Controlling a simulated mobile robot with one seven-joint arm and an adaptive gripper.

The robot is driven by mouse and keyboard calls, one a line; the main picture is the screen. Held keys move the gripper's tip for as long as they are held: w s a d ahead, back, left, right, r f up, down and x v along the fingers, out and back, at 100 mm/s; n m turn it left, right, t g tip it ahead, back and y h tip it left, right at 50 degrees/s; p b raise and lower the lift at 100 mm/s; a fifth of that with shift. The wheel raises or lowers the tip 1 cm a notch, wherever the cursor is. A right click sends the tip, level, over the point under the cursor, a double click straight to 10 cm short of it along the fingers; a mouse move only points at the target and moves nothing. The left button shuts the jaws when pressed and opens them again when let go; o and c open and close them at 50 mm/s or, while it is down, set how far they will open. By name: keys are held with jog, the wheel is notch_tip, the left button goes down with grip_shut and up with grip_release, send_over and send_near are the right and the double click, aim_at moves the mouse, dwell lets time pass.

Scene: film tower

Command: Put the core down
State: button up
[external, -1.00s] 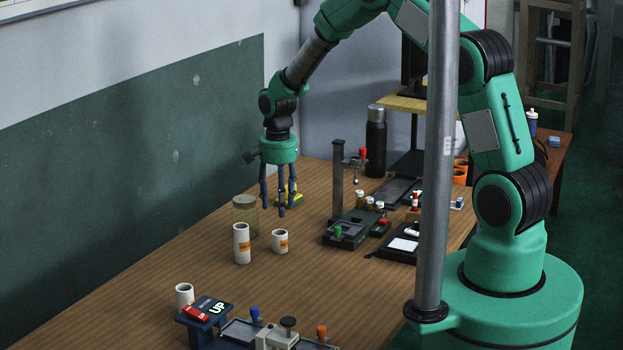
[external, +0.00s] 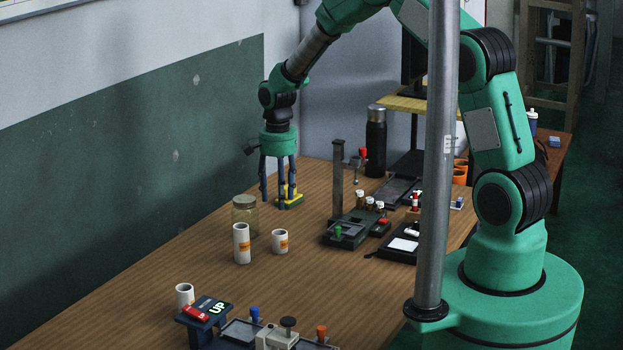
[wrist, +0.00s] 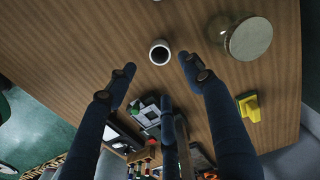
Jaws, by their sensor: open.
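Several white cores with open round tops stand on the wooden table. A short one with an orange label (external: 280,241) stands upright beside a taller one (external: 242,243), and another (external: 184,295) is at the near left. My gripper (external: 279,199) is open and empty, raised above the table beyond the two labelled cores and apart from them. In the wrist view, its spread fingers (wrist: 158,78) frame one white core (wrist: 160,52) standing on the table past the fingertips; I see its dark opening.
A glass jar (external: 245,216) stands just behind the tall core. A yellow block (external: 290,196) is behind my fingers. A black device with a post (external: 338,180) and a tall dark flask (external: 375,145) are to the right.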

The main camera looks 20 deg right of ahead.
jog(key=s+d+r+n+t, duration=0.1)
jog(key=s+d+r, duration=0.4)
jog(key=r, duration=0.5)
jog(key=s+d+r+n+t, duration=0.1)
jog(key=s+d+r, duration=0.2)
jog(key=d+r, duration=0.55)
jog(key=s+d+r+n+t, duration=0.1)
jog(key=s+d+r, duration=0.35)
jog(key=r, duration=0.75)
jog(key=s+d+r+n+t, duration=0.1)
jog(key=s+d, duration=0.3)
jog(key=s, duration=0.4)
jog(key=s+d+r+n, duration=0.1)
jog(key=s+d+r, duration=0.2)
jog(key=s, duration=0.6)
jog(key=s+d+r+n+t, duration=0.1)
jog(key=s+d+r+n, duration=0.1)
jog(key=s, duration=0.6)
jog(key=d+r, duration=0.1)
jog(key=d, duration=0.1)
jog(key=shift+s+d+t, duration=0.2)
jog(key=shift+d+t, duration=0.1)
jog(key=shift+d, duration=0.05)
jog(key=shift+f, duration=0.15)
